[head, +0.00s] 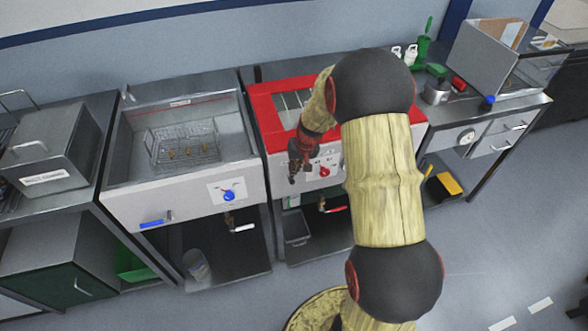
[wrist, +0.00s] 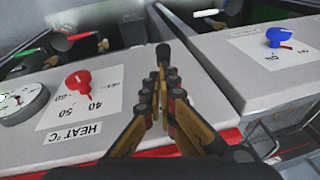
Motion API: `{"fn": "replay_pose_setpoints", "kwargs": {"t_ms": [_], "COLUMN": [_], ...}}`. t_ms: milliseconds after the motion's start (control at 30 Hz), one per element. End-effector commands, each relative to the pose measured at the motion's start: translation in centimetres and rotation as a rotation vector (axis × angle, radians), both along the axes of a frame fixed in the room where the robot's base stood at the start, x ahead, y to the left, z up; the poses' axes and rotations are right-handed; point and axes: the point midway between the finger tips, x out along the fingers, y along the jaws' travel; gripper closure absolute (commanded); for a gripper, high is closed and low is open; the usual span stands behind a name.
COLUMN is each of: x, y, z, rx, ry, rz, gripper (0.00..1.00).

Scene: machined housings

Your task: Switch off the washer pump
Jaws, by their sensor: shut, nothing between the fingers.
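My gripper (head: 293,178) is shut and empty, in front of the left end of the red-rimmed unit's front panel. In the wrist view its fingertips (wrist: 163,55) meet close to the gap between two units. A red knob (wrist: 77,80) on a plate marked HEAT °C is beside the fingers; it also shows in the head view (head: 325,171). A blue knob (wrist: 277,37) is on the neighbouring unit, also seen in the head view (head: 229,195). I cannot make out a switch labelled as the washer pump; my gripper and arm hide part of the red-rimmed unit (head: 262,115).
A sink unit (head: 185,192) with a wire basket (head: 185,147) stands left of the red-rimmed unit. Valve handles (head: 335,209) (head: 243,228) stick out below the panels. A round gauge (wrist: 22,103) is on the panel. The floor in front is clear at right.

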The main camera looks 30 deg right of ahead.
Motion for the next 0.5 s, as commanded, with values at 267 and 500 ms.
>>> {"fn": "replay_pose_setpoints", "kwargs": {"t_ms": [267, 500], "x": [-0.21, -0.52], "y": [0.05, 0.14], "z": [-0.16, -0.41], "rx": [0.000, 0.000], "ry": [0.000, 0.000], "rz": [0.000, 0.000], "gripper": [1.00, 1.00]}}
